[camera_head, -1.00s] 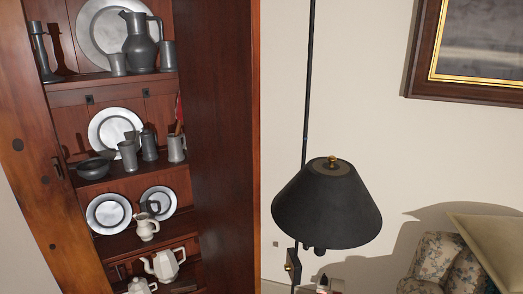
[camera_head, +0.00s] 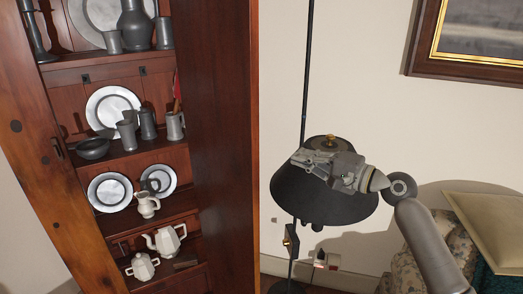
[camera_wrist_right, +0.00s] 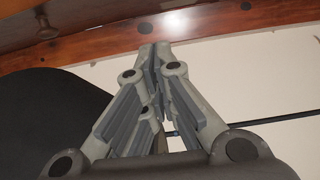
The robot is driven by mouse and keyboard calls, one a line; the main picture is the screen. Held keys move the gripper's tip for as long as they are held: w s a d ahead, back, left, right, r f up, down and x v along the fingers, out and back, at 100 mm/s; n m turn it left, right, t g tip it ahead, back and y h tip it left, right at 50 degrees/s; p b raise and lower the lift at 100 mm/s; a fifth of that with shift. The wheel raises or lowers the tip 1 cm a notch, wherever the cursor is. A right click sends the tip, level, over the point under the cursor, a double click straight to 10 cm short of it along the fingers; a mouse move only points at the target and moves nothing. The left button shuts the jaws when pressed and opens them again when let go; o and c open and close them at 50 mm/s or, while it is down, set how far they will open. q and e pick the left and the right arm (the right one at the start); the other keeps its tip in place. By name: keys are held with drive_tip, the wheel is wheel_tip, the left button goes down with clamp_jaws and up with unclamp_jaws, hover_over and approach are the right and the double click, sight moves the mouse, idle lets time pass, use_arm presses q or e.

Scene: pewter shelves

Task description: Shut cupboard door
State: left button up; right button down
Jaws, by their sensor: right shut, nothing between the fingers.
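The wooden cupboard (camera_head: 45,165) stands at the left of the head view with its shelves exposed. Its door (camera_head: 222,140) stands open on the right side, edge towards me, inner face turned to the shelves. My right gripper (camera_head: 298,160) is shut and empty, right of the door and in front of the lamp shade, its fingertips pointing left at the door. In the right wrist view the shut fingertips (camera_wrist_right: 156,52) lie just below a reddish wooden strip, which looks like the door (camera_wrist_right: 195,22); I cannot tell whether they touch. My left gripper is not in view.
A floor lamp with a black shade (camera_head: 325,205) and thin pole stands right of the door, close behind my right gripper. Pewter plates (camera_head: 110,195), jugs and pots fill the shelves. A floral armchair (camera_head: 408,270) is at lower right; a framed picture (camera_head: 470,45) hangs above.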

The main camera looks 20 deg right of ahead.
drive_tip(key=w+a+p, duration=0.5)
drive_tip(key=w+a, duration=0.1)
drive_tip(key=a, duration=0.3)
drive_tip(key=shift+w+a+r+p, duration=0.15)
drive_tip(key=shift+w+p, duration=0.15)
drive_tip(key=shift+w, duration=0.1)
